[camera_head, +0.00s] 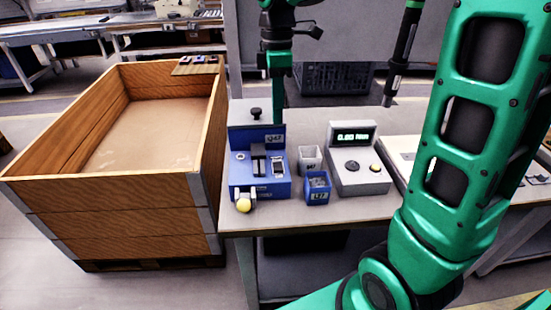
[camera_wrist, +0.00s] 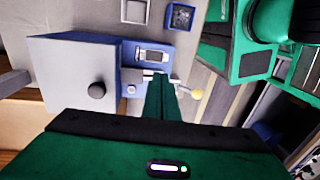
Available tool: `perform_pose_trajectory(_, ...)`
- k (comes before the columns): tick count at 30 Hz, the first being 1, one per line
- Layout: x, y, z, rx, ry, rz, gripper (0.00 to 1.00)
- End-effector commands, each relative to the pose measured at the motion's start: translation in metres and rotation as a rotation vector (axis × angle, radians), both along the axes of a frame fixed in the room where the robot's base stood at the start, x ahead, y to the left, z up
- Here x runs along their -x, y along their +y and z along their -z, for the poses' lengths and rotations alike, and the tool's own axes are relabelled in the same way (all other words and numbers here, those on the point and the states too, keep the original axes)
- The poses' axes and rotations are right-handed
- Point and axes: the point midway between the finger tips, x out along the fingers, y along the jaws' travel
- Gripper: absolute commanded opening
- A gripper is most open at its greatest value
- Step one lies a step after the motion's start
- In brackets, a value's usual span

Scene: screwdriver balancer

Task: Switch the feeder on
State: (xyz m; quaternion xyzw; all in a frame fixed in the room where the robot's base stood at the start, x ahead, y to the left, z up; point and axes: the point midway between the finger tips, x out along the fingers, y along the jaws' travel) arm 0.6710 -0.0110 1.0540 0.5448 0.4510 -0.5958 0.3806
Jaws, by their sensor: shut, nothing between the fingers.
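The feeder, a blue box, (camera_head: 262,188) stands at the left end of the workbench, with a raised back part and black knob. Its front deck carries a dark central slot, a dark rectangular inset and a small light round detail (camera_head: 240,156), which I cannot identify surely as the switch. A yellow ball (camera_head: 243,205) sits at its front. My gripper (camera_head: 278,121) points down, shut and empty, over the feeder in the head view. In the wrist view, the green fingers (camera_wrist: 160,80) overlap the feeder's deck (camera_wrist: 131,60) and hide part of it. Contact is unclear.
A grey bin (camera_head: 310,158) and small blue bin (camera_head: 318,188) stand right of the feeder, then a grey display unit (camera_head: 358,178). A large wooden crate (camera_head: 120,205) borders the bench on the left. A dark screwdriver (camera_head: 402,55) hangs behind. The bench front (camera_head: 310,219) is clear.

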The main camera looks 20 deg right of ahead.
Motion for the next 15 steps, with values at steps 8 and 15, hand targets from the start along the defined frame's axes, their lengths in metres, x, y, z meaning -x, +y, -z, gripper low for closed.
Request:
perform_pose_trajectory(8, 0.005, 0.001, 0.032, 0.000, 0.004, 0.002, 0.00)
perform_pose_trajectory(15, 0.010, 0.002, 0.076, 0.001, 0.005, 0.003, 0.00)
